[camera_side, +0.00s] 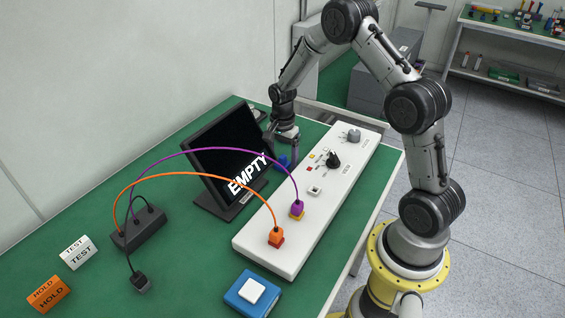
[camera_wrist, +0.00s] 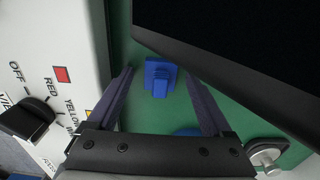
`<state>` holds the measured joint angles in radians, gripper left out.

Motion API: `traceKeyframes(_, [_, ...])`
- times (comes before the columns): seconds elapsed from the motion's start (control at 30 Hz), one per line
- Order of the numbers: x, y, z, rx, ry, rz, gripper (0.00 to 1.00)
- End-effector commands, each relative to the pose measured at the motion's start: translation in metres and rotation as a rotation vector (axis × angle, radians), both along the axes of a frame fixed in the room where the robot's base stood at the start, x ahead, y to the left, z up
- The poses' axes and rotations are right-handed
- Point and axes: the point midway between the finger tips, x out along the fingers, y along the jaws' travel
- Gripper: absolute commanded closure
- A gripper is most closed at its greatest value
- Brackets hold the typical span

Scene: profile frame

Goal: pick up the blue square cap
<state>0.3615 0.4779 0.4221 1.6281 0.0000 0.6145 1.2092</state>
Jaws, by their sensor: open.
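The blue square cap (camera_wrist: 160,76) lies on the green table top in the wrist view, between the black screen and the white panel. It has a square base with a smaller raised block on it. In the side view the cap (camera_side: 283,161) shows as a small blue shape beside the screen, just below my gripper (camera_side: 286,150). In the wrist view the two fingers of my gripper (camera_wrist: 159,88) are spread, one on each side of the cap, with nothing held. I cannot tell how high the fingertips are above it.
The black screen (camera_side: 222,150) reading EMPTY stands close to my gripper. The white panel (camera_side: 262,243) with knobs and plugged orange and purple cables lies on the other side. A second blue thing (camera_wrist: 187,131) is partly hidden behind my gripper in the wrist view.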

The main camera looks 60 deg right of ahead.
Motion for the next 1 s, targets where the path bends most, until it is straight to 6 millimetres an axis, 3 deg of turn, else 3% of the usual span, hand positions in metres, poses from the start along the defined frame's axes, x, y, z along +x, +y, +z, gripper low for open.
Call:
traceKeyframes(0.23, [0.0003, -0.0001, -0.0015, 0.0, -0.001, 0.0, 0.16])
traceKeyframes(0.7, [0.0004, -0.0001, -0.0012, 0.0, -0.001, 0.0, 1.0])
traceKeyframes(1.0, [0.0005, -0.0002, 0.0003, -0.001, -0.002, 0.0, 1.0])
